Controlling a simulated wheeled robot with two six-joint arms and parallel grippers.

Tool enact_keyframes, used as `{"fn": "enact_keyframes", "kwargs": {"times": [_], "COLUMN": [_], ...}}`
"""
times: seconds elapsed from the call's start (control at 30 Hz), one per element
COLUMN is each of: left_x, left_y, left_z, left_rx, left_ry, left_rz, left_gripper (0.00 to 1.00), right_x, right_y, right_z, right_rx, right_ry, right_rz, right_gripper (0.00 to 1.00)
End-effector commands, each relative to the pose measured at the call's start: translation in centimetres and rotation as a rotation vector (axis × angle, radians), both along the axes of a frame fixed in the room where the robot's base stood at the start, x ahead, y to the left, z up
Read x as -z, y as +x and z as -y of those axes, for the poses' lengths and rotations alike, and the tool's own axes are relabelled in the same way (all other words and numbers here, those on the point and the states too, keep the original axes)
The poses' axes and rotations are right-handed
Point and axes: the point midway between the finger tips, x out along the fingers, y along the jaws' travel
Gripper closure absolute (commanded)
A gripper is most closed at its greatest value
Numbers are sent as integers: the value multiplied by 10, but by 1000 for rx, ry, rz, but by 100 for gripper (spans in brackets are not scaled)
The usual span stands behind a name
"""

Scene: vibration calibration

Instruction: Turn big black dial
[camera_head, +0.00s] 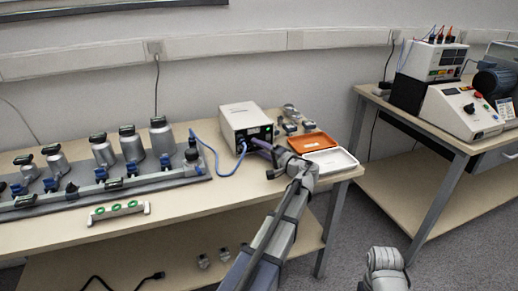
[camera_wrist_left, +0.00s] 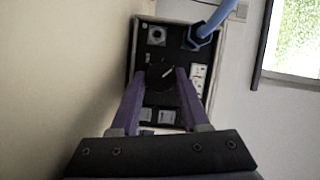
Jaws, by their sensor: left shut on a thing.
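The big black dial (camera_wrist_left: 161,76) is on the dark front panel of a white box-shaped device, with a pale pointer line slanting up to the right. My left gripper (camera_wrist_left: 165,80) has its two purple fingers shut on the dial, one on each side. In the head view the white device (camera_head: 240,118) stands at the back of the left table, and my left gripper (camera_head: 254,143) reaches its front. The dial is hidden there behind the fingers.
A blue cable (camera_head: 217,165) plugs into the device's panel. An orange tray (camera_head: 313,142) and a white tray (camera_head: 331,161) lie to the right, close to my left arm. A rail with several grey cylinders (camera_head: 132,144) fills the table's left. Another bench (camera_head: 433,138) with instruments stands right.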

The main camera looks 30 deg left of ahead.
Motion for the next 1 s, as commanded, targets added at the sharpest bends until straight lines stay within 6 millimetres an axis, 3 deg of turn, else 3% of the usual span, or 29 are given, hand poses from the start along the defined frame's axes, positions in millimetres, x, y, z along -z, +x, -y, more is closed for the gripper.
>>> {"fn": "enact_keyframes", "kwargs": {"times": [0.03,0.07,0.3,0.67,1.0], "left_x": [1,1,0,-2,-10], "left_y": [0,0,0,0,-1], "left_z": [0,0,0,0,-1], "left_rx": [0,0,0,1,2], "left_ry": [-2,-2,-1,-30,-315], "left_rz": [0,0,1,33,393], "left_gripper": [100,52,25,24,24], "right_x": [0,0,0,-6,-49], "right_y": [0,0,0,0,0], "right_z": [0,0,0,0,0], "right_rx": [0,0,0,0,0], "right_ry": [0,0,0,0,0], "right_rz": [0,0,0,0,0], "right_gripper": [100,100,100,100,100]}}
